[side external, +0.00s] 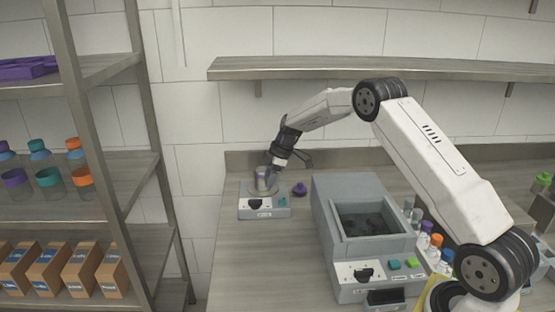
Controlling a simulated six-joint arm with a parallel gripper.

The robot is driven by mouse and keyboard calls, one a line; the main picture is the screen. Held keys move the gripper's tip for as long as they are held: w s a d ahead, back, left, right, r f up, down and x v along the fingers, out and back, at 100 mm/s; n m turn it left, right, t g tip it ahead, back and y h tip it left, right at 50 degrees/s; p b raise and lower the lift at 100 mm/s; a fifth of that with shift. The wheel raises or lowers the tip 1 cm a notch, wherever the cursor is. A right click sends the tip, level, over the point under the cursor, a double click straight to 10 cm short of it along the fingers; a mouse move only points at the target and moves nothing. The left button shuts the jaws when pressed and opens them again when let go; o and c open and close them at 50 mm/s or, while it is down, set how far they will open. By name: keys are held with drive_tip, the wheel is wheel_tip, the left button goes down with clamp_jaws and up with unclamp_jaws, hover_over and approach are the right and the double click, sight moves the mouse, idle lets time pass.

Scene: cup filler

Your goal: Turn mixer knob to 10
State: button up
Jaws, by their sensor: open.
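A small grey unit (246,199) stands on the counter at the left, with a dark knob (254,204) and a teal button (281,202) on its white front panel. I take it to be the mixer; its label and knob setting are too small to read. A cup (263,186) with some purple at its top stands on the unit. My gripper (276,170) is open, just above and to the right of the cup, pointing down. I cannot tell whether its fingers touch the cup. It is above and behind the knob, apart from it.
A larger grey machine (324,209) with an open basin, its own dark knob (364,274) and green buttons stands to the right. A purple cap (300,189) lies between the two units. Bottles with coloured caps (431,248) stand at right. The counter in front of the small unit is clear.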

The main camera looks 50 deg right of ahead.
sight(260, 199)
drive_tip(key=shift+f, duration=0.1)
drive_tip(key=shift+x, duration=3.8)
drive_tip(key=shift+a, duration=0.1)
clamp_jaws()
